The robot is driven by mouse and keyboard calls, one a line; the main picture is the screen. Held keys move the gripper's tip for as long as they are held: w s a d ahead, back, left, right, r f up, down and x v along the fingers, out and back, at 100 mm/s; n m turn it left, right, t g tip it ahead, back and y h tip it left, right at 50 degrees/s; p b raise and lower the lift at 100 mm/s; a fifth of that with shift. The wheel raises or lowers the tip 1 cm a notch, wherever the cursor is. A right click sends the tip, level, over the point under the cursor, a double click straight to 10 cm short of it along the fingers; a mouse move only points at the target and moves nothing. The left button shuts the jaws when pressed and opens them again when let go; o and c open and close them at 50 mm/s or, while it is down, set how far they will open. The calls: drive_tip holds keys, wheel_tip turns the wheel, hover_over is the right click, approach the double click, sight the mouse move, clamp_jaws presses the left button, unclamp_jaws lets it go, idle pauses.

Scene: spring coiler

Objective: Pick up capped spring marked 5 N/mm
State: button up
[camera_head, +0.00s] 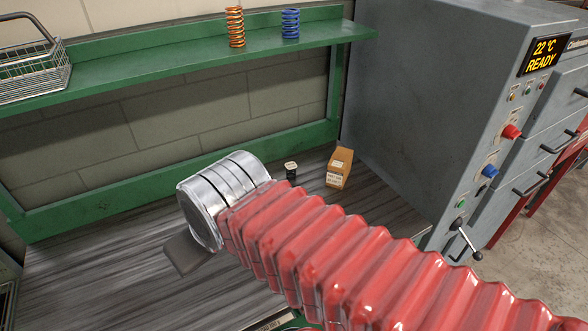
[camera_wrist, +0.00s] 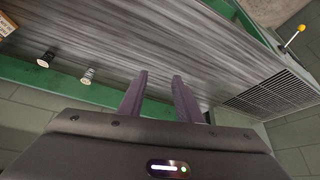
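Two small capped pieces stand apart on the bench in the wrist view, a darker one (camera_wrist: 45,59) and a paler one (camera_wrist: 87,76). Their markings are too small to read, so I cannot tell which is 5 N/mm. One small dark piece with a pale top (camera_head: 291,171) shows in the head view, just beyond my red-sleeved arm. My gripper (camera_wrist: 160,76) has its two purple-grey fingers apart with nothing between them, to the right of both pieces in the wrist view. In the head view my arm hides most of the gripper.
A cardboard box (camera_head: 339,168) stands right of the small piece. An orange spring (camera_head: 236,27) and a blue spring (camera_head: 290,23) stand on the green shelf (camera_head: 180,58), with a wire basket (camera_head: 32,68) at left. A grey cabinet (camera_head: 420,110) bounds the right. The striped bench (camera_head: 90,270) is bare at left.

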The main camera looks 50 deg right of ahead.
drive_tip(key=shift+o, duration=1.4)
drive_tip(key=shift+w+d, duration=0.2)
drive_tip(key=shift+o, duration=0.7)
drive_tip(key=w+d+m+t+h, duration=0.1)
drive_tip(key=w+d, duration=0.3)
drive_tip(key=d, duration=0.4)
drive_tip(key=w+d+m+t+h, duration=0.1)
drive_tip(key=w+d+h, duration=0.2)
drive_tip(key=w+d, duration=0.2)
drive_tip(key=d, duration=0.2)
drive_tip(key=shift+d+f, duration=0.25)
drive_tip(key=shift+d, duration=0.1)
drive_tip(key=w+d+f+t, duration=0.1)
drive_tip(key=d+f, duration=0.2)
drive_tip(key=d, duration=0.4)
drive_tip(key=w+d+f+t+h, duration=0.1)
drive_tip(key=d+f, duration=0.1)
drive_tip(key=d, duration=0.5)
drive_tip(key=w+d+f+t, duration=0.1)
drive_tip(key=d+f, duration=0.2)
drive_tip(key=d, duration=0.4)
drive_tip(key=s+d+f+t+y, duration=0.1)
drive_tip(key=s+f, duration=0.1)
drive_tip(key=s+f+t, duration=0.1)
drive_tip(key=f, duration=0.1)
drive_tip(key=s+d+f+y, duration=0.1)
drive_tip(key=s+f, duration=0.1)
drive_tip(key=shift+s+d+t+y, duration=0.3)
drive_tip(key=shift+s+t, duration=0.05)
drive_tip(key=shift+t, duration=0.05)
